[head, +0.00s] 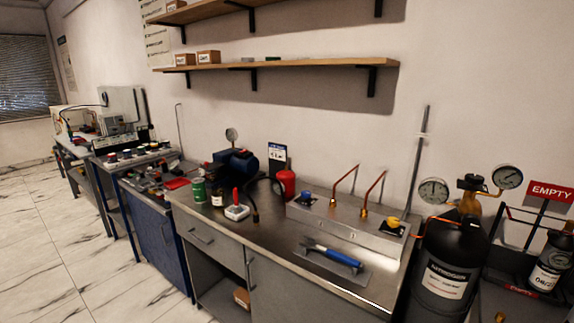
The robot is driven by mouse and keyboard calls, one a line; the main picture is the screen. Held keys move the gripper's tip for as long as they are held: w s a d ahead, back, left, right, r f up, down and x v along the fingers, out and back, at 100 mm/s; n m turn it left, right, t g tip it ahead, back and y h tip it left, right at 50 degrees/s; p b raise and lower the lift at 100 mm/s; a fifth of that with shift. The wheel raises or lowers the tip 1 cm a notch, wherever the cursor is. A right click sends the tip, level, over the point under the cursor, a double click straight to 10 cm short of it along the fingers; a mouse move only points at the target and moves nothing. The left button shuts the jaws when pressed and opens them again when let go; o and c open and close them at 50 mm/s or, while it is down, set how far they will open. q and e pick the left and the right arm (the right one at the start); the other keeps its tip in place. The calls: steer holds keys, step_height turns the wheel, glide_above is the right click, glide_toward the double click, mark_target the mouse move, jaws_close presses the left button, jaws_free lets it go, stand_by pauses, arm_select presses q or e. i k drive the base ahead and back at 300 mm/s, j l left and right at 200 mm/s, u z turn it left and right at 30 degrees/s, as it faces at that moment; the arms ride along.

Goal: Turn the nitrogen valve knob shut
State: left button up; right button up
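A black gas cylinder (450,250) with a white label that seems to read nitrogen stands at the right end of the bench. On its top is a brass valve (470,204) with a dark knob (471,182). A left gauge (434,191) and a right gauge (507,177) flank the valve. On the bench, a metal panel box (345,228) carries a blue knob (306,197) and a yellow knob (393,222). I cannot tell from their markings which gas these knobs serve, or whether any valve is open. Neither of my grippers is in view.
A blue-handled tool (335,256) lies on the bench (270,241) before the box. A red bottle (287,183), green can (199,191) and blue pump (236,162) stand left. A red EMPTY sign (550,192) and small dark cylinder (551,260) are right. Floor (70,260) is clear at left.

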mark_target(472, 178)
steer(key=k+z, duration=0.15)
steer(key=z, duration=1.05)
